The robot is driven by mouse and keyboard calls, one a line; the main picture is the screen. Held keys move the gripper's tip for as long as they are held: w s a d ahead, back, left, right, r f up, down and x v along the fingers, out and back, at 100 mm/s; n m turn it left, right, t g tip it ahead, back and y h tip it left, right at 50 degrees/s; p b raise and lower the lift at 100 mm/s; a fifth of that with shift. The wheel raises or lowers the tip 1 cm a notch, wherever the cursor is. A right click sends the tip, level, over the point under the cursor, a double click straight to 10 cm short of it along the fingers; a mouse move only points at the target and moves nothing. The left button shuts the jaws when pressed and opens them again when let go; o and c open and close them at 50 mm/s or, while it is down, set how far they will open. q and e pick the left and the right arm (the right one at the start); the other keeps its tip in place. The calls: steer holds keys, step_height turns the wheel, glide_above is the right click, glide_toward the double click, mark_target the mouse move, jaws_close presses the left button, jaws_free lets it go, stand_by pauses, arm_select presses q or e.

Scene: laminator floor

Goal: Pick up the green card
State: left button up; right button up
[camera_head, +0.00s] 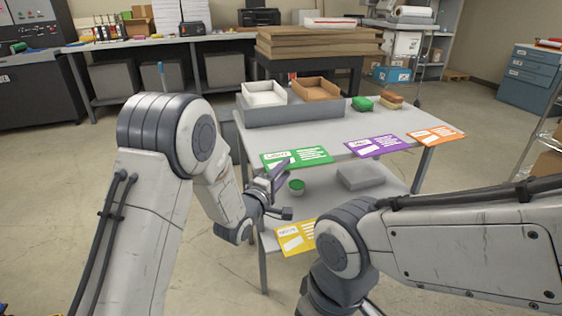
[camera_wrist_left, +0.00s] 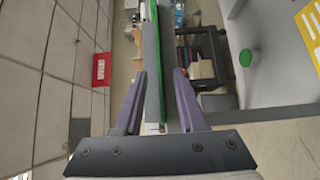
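The green card (camera_head: 310,156) lies at the front left edge of the upper tabletop (camera_head: 330,137), with its front part over the edge. My left gripper (camera_head: 277,174) is just below and in front of the card. In the left wrist view, the card shows nearly edge-on as a thin green strip (camera_wrist_left: 162,60) along a grey slab. There my left gripper (camera_wrist_left: 159,73) has its purple fingers apart, one on each side of the slab and strip, with a visible gap on the right. My right arm comes in from the right; its gripper is out of view.
A purple card (camera_head: 377,146) and an orange card (camera_head: 436,135) lie farther right along the same edge. A grey tray (camera_head: 300,112) with two boxes stands behind. The lower shelf holds a small green-topped cup (camera_head: 296,187), a grey block (camera_head: 359,177) and a yellow card (camera_head: 296,238).

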arm_select(q)
jaws_close()
stand_by(1.4)
